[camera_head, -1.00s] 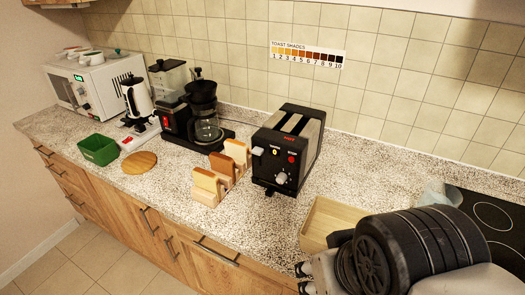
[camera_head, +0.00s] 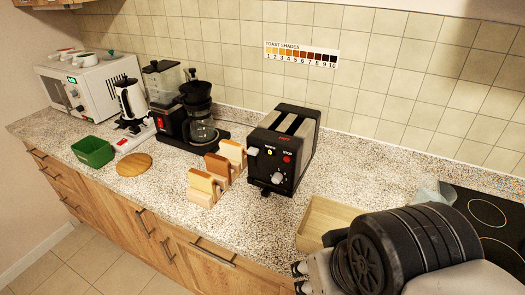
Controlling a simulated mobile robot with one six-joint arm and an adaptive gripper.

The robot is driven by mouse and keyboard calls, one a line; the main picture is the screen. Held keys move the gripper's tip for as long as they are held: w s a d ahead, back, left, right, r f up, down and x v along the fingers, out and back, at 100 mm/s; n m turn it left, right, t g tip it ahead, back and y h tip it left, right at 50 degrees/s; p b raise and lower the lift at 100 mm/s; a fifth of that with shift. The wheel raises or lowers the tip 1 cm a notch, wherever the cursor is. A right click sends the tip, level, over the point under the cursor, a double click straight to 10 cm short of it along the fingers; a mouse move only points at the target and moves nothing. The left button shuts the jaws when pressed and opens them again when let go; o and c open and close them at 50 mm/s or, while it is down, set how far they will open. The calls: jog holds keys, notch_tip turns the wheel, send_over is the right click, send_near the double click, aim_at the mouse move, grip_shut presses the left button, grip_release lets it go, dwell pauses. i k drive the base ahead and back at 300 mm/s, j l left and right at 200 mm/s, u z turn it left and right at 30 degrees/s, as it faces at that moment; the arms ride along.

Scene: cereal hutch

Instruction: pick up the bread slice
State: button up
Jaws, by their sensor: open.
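Several bread slices stand upright in a wooden rack on the counter, left of the toaster. The front slice (camera_head: 203,184) is nearest the counter edge, a browner middle slice (camera_head: 217,168) is behind it, and a paler slice (camera_head: 233,153) is at the back. The rack (camera_head: 207,200) shows between and below them. My gripper (camera_head: 299,277) shows only in small part at the bottom, its dark fingertips at the counter's front edge, right of and nearer than the rack. It is open and apart from the bread. My arm hides the rest of it.
A black toaster (camera_head: 283,150) stands just right of the rack. A wooden box (camera_head: 327,219) sits beside my arm. A coffee maker (camera_head: 198,117), white kettle (camera_head: 131,98), green bin (camera_head: 93,152) and round board (camera_head: 134,164) are to the left. Counter in front of the rack is clear.

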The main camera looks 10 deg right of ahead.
aim_at(231, 150)
jog(key=i+j+u, duration=0.2)
jog(key=i+j, duration=0.3)
jog(key=i+j+u, duration=0.2)
jog(key=i+j, duration=0.25)
jog(key=i, duration=0.15)
